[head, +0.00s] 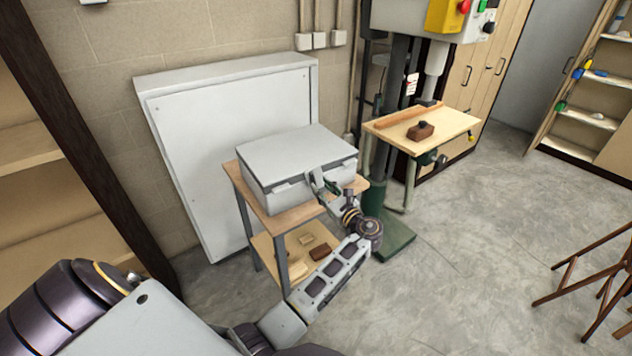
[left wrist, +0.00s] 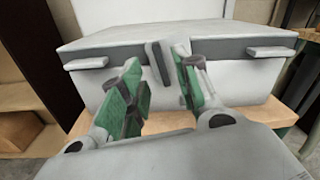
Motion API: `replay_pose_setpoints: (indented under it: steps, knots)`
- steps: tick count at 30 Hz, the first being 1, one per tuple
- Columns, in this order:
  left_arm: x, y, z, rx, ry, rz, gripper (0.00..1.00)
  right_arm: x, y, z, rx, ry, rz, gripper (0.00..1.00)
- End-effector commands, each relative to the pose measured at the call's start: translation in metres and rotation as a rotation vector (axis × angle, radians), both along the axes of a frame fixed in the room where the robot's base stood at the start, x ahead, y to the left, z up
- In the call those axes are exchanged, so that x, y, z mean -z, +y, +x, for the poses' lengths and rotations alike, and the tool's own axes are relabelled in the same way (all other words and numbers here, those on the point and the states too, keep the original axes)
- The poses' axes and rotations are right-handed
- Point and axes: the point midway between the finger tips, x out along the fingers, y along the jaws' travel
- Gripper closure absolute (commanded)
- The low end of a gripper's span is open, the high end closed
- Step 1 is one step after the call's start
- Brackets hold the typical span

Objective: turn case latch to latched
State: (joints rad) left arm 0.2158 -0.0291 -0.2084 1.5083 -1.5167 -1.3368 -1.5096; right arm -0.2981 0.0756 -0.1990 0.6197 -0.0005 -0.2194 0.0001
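A light grey case (head: 297,161) with a closed lid stands on a small wooden-topped stand (head: 275,217). In the left wrist view the case (left wrist: 115,40) has a dark band along its front. An upright grey piece (left wrist: 157,62), which looks like the case latch, stands at the middle of this front. My left gripper (head: 320,186) is at the case front. In the left wrist view its green-padded fingers (left wrist: 160,90) are apart, with the latch showing beyond the gap. I cannot tell whether either finger touches it. My right gripper is not in view.
Two light grey tabs, left (left wrist: 87,63) and right (left wrist: 271,51), stick out from the case front. A large grey panel (head: 190,125) leans behind it. A drill press table (head: 455,122) stands close on the right. Small blocks lie on the lower shelf (head: 265,248). Open floor lies right.

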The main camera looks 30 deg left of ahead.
Motion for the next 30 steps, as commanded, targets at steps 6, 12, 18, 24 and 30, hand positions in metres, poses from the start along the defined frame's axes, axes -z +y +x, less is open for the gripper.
replay_pose_setpoints:
  steps: [6,12,18,24,30]
  knots:
    - [-0.001,0.025,0.012,0.000,-0.001,0.000,0.68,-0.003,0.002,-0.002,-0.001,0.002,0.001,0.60]
    - [-0.001,0.039,0.019,-0.001,-0.001,0.000,0.68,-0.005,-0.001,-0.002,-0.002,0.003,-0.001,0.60]
    - [-0.001,0.042,0.020,0.000,-0.001,0.000,0.68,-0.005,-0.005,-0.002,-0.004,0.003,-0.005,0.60]
    - [-0.001,0.042,0.020,0.000,-0.001,0.000,0.68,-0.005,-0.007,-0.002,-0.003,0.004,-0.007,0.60]
    - [0.000,0.042,0.020,0.000,-0.001,0.000,0.94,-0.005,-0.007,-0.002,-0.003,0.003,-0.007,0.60]
